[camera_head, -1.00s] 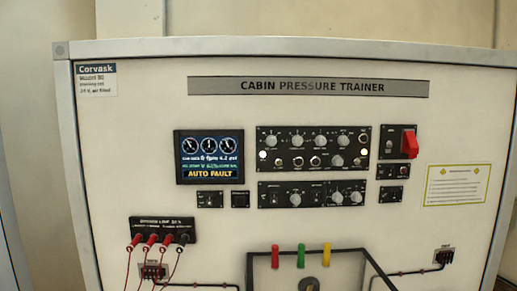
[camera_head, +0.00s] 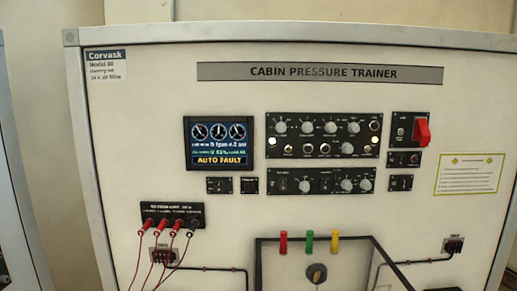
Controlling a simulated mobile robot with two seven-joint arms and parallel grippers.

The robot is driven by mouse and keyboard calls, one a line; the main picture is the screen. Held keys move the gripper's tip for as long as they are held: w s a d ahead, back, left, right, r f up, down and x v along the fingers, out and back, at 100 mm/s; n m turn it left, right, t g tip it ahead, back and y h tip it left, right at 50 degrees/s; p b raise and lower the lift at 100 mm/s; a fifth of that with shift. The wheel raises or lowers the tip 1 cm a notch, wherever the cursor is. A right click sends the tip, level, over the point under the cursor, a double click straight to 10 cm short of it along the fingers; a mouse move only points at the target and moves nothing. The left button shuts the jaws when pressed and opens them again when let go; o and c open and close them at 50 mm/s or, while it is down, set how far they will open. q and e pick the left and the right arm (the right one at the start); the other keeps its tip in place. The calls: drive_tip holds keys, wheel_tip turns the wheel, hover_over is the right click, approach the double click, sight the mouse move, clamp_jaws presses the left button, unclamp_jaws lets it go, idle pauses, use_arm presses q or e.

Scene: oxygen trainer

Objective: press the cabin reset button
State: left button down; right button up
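The trainer panel, titled "CABIN PRESSURE TRAINER" (camera_head: 320,73), faces me. Its screen (camera_head: 218,143) reads "AUTO FAULT" in an amber band. Two small black modules sit under the screen, a left one (camera_head: 219,185) and a right one (camera_head: 249,185). A large knob module (camera_head: 324,135) with a lit white lamp is right of the screen. More small modules (camera_head: 404,159) sit further right, below a red guard or switch cover (camera_head: 422,132). The labels are too small to read, so I cannot tell which control is the cabin reset button. Neither gripper is in view.
Red leads hang from a black jack strip (camera_head: 172,215) at lower left. A dark frame (camera_head: 259,260) with red, green and yellow tabs and a knob (camera_head: 316,273) stands at bottom centre. A yellow-edged placard (camera_head: 468,175) is at right.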

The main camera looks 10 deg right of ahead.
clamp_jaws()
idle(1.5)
